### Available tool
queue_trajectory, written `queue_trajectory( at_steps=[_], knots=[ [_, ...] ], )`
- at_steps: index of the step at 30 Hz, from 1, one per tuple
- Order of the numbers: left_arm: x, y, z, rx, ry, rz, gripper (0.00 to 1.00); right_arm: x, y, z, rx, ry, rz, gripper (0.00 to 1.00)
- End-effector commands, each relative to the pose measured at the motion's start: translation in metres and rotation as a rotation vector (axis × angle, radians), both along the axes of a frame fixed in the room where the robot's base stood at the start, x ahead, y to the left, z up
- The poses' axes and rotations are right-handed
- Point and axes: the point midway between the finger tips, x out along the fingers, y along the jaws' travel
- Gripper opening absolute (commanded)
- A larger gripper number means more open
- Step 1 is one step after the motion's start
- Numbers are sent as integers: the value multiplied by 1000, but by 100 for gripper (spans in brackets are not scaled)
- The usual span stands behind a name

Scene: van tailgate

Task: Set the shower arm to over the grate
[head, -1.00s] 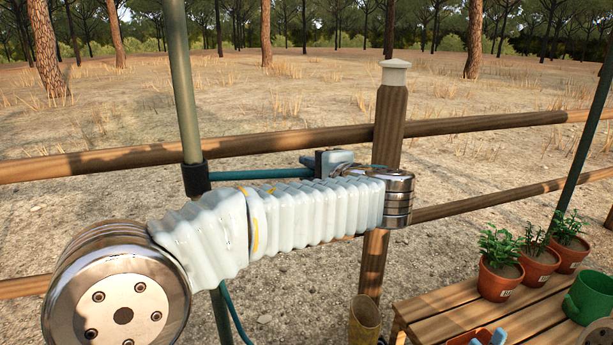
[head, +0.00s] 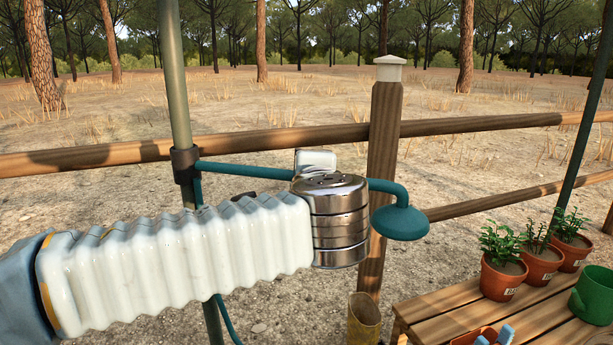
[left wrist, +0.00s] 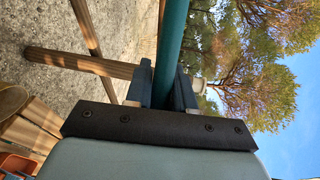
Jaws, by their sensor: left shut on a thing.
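The shower arm (head: 245,173) is a teal pipe. It runs from a dark collar (head: 185,165) on the upright pole to the right and ends in a downturned teal shower head (head: 399,222). My left gripper (left wrist: 167,90) is shut on the shower arm, which passes between its dark fingers in the left wrist view (left wrist: 172,45). In the head view my wrist hides the fingers and the middle of the pipe. My right gripper is not in view. I see no grate in either view.
A wooden fence post (head: 383,140) and rails (head: 480,125) stand behind the shower arm. A slatted bench (head: 440,305) at lower right bears potted plants (head: 503,277) and a green watering can (head: 592,296). A yellowish boot-like object (head: 364,320) stands beside the bench.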

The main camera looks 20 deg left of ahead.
Motion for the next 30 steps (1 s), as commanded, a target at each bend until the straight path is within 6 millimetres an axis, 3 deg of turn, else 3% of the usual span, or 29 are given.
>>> queue_trajectory(
  at_steps=[6, 7, 10, 22, 30],
  knots=[
    [0, -1, -1, 0, 2, 0, 0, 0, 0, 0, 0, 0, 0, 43],
    [0, -1, -1, 0, 2, 0, 28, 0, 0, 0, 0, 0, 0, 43],
    [0, -1, -1, 0, 2, 0, 43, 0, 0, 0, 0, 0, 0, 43],
    [-8, -4, 2, 0, 0, -1, 44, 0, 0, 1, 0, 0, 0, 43],
    [-62, -26, 13, 1, -1, -2, 44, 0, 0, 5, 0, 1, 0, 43]
  ],
)
